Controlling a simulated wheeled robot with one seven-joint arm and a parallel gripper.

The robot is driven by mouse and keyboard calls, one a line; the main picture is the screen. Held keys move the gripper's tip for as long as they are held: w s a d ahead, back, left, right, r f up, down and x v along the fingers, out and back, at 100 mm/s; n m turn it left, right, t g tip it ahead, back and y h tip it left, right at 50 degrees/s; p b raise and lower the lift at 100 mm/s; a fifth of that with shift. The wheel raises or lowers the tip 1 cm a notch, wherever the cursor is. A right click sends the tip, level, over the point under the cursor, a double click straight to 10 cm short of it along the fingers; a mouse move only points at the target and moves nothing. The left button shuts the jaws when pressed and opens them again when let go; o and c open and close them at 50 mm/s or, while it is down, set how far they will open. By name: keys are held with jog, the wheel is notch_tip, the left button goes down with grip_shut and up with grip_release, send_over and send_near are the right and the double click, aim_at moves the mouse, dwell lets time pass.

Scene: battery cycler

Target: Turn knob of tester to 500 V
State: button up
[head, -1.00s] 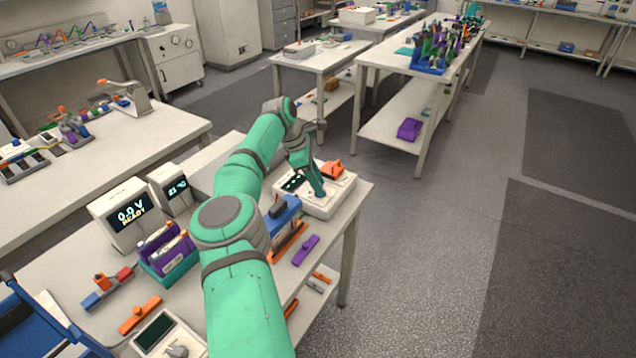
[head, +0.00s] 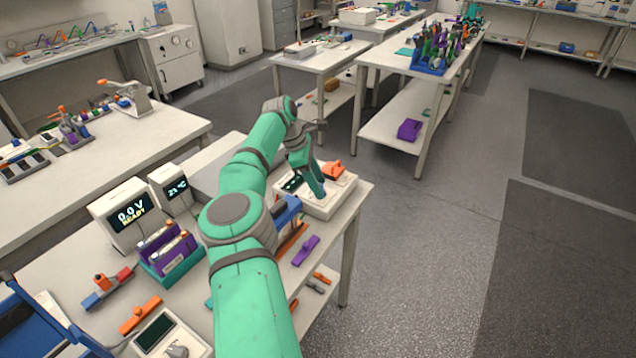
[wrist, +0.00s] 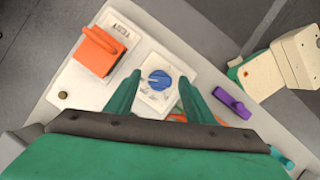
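The tester (head: 338,203) is a white box at the right end of the near table, with an orange part (head: 333,169) on top. In the wrist view its blue round knob (wrist: 160,81) sits on a pale dial plate (wrist: 154,102). The dial marks are too small to read, so I cannot tell the knob's setting. My gripper (head: 319,194) is over the tester, pointing down. In the wrist view its two green fingers (wrist: 160,78) are apart, one on each side of the knob. I cannot tell whether they touch it.
The orange part (wrist: 98,50) stands up beside the knob on the tester. A purple piece (head: 305,250) lies on the table near the tester. A display box (head: 124,219) reading 0.0 V READY and a teal rack of purple cells (head: 168,259) stand left of my arm.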

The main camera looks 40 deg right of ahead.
jog(key=v, duration=1)
jog(key=shift+a+r, duration=0.2)
jog(key=shift+r, duration=0.15)
